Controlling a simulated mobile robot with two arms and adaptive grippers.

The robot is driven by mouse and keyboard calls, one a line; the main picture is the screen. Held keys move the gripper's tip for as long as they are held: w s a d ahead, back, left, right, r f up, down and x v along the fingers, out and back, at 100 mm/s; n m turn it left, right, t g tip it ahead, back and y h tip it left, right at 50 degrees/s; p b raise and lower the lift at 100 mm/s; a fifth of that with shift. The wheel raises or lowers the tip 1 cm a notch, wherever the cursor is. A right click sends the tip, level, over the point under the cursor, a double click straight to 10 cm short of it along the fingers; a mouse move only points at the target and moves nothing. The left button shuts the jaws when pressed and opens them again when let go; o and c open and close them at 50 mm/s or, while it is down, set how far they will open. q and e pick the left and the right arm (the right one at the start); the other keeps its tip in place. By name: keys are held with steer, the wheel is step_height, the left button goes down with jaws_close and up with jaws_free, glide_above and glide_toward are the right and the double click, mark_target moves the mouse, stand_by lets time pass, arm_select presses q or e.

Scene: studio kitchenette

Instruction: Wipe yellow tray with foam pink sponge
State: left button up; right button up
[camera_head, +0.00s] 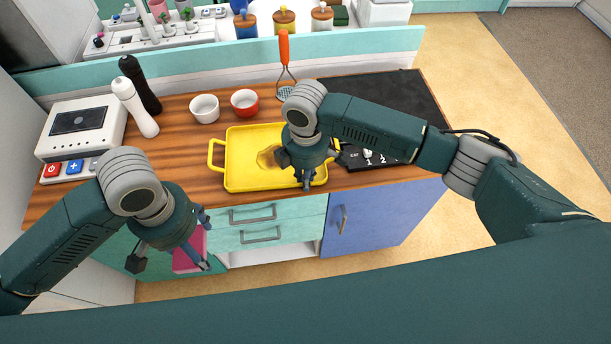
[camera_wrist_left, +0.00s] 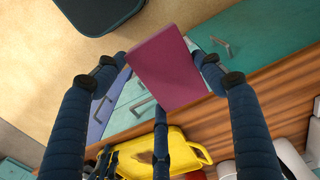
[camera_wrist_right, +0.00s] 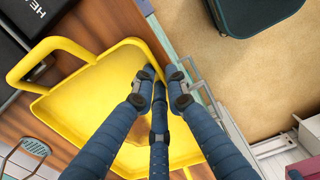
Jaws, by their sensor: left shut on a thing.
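The yellow tray (camera_head: 235,183) lies flat on the wooden counter, with a brown-orange stain (camera_head: 268,157) on its floor. My left gripper (camera_head: 190,245) is shut on the pink sponge (camera_head: 188,252), in front of the counter's near edge and left of the tray. The sponge shows as a flat block between the fingers in the left wrist view (camera_wrist_left: 168,68). My right gripper (camera_head: 308,175) is over the tray's near right part, at its near rim; it also shows in the right wrist view (camera_wrist_right: 160,80). Its fingertips are close together there, and I cannot tell whether they touch the rim.
A white bowl (camera_head: 204,108) and a red bowl (camera_head: 244,102) stand behind the tray. A masher (camera_head: 284,65) with an orange handle is behind it too. White and black mills (camera_head: 135,106) and a white device (camera_head: 83,127) stand left. A black hob (camera_head: 400,95) lies right.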

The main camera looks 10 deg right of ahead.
stand_by(0.5)
arm_select(q)
steer(key=w+d+m, duration=0.2)
steer(key=w+d, duration=0.1)
steer(key=w, duration=0.2)
steer(key=w+d+m, duration=0.3)
steer(key=w, duration=0.2)
steer(key=w+d+f+m, duration=0.1)
steer(key=w+d+m, duration=0.1)
steer(key=w, duration=0.3)
steer(key=shift+w+d+m, duration=0.3)
steer(key=shift+d+m, duration=0.1)
steer(key=shift+d, duration=0.4)
steer(key=w+d+r+m, duration=0.3)
steer(key=w+d+m, duration=0.6)
steer(key=d+m, duration=0.15)
steer(key=shift+d+f, duration=0.2)
steer(key=shift+f, duration=1.2)
steer(key=shift+d+f, duration=0.15)
steer(key=shift+f, duration=1.25)
steer(key=shift+f, duration=1)
